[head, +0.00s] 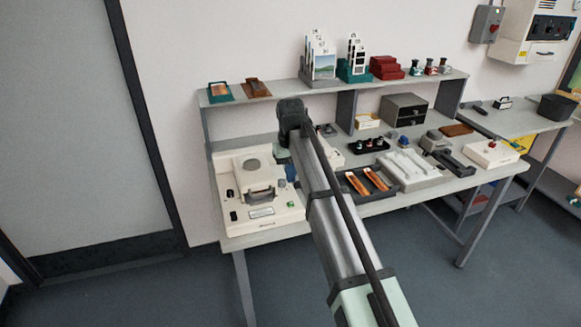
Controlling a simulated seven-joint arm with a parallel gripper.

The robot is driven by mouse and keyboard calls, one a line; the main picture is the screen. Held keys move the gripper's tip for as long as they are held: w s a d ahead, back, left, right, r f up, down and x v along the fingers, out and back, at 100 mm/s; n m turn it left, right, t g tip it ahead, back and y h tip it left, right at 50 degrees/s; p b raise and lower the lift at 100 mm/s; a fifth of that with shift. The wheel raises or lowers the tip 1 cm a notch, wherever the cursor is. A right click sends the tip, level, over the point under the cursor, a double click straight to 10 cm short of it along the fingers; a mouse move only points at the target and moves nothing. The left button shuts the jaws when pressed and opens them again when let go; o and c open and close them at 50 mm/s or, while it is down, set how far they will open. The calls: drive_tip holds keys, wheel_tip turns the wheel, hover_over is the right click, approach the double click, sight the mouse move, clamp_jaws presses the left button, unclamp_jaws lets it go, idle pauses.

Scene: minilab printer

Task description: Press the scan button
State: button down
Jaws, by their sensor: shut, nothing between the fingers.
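A cream machine (240,222) with a dark-handled part on top stands at the left end of the bench. A small green button (290,204) sits at its right front, and small dark controls (231,193) sit along its left side. A white box with a red knob (491,146) stands at the right end of the bench. No label is readable, so I cannot tell which control is the scan button. My arm reaches up from the bottom and bends down beside the cream machine. My gripper's fingers are hidden behind my arm.
The bench shelf (285,92) holds cards and small boxes. Right of my arm are a tray with orange-brown strips (367,182), a white-grey device (410,168) and a dark drawer box (403,110). Another table (510,122) stands at right. The floor in front is clear.

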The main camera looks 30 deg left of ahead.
sight(291, 204)
wheel_tip(291, 204, down, 9)
idle(0.4)
drive_tip(key=shift+s+d+f, duration=0.1)
drive_tip(key=shift+f, duration=0.95)
drive_tip(key=shift+r, duration=0.1)
wheel_tip(291, 204, up, 15)
idle(0.4)
idle(0.7)
